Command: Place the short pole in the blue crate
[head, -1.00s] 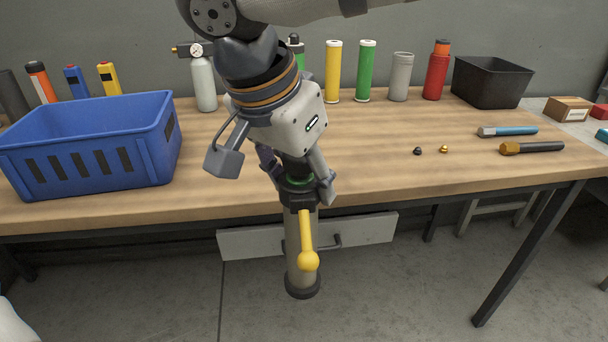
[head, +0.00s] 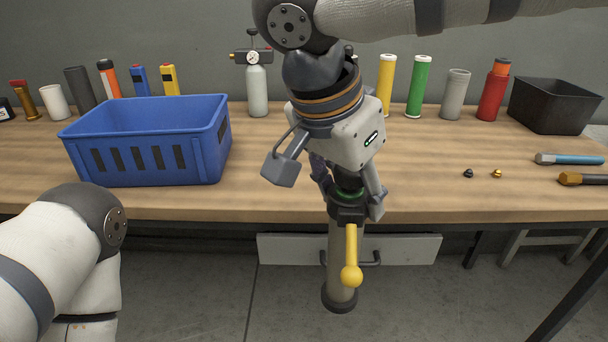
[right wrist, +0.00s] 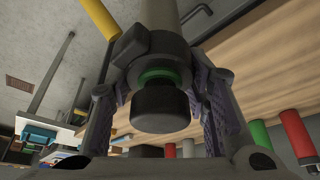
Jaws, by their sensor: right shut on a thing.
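The short pole (head: 335,262) is a grey tube with black ends, a green ring and a yellow ball-ended lever. It hangs upright in front of the table's front edge, its lower end below the tabletop. My right gripper (head: 350,195) is shut on its upper end. In the right wrist view, the pole's black end cap (right wrist: 160,105) sits between the fingers. The blue crate (head: 205,158) stands on the table to the left of the right gripper; its inside looks empty as far as it shows. My left arm enters at the lower left, its gripper out of view.
Bottles and cylinders, including a gauge-topped bottle (head: 257,90) and a red one (head: 493,92), line the back of the wooden table (head: 260,190). A black bin (head: 555,105) stands at right, with a blue-handled tool (head: 570,159) in front. The table between crate and gripper is clear.

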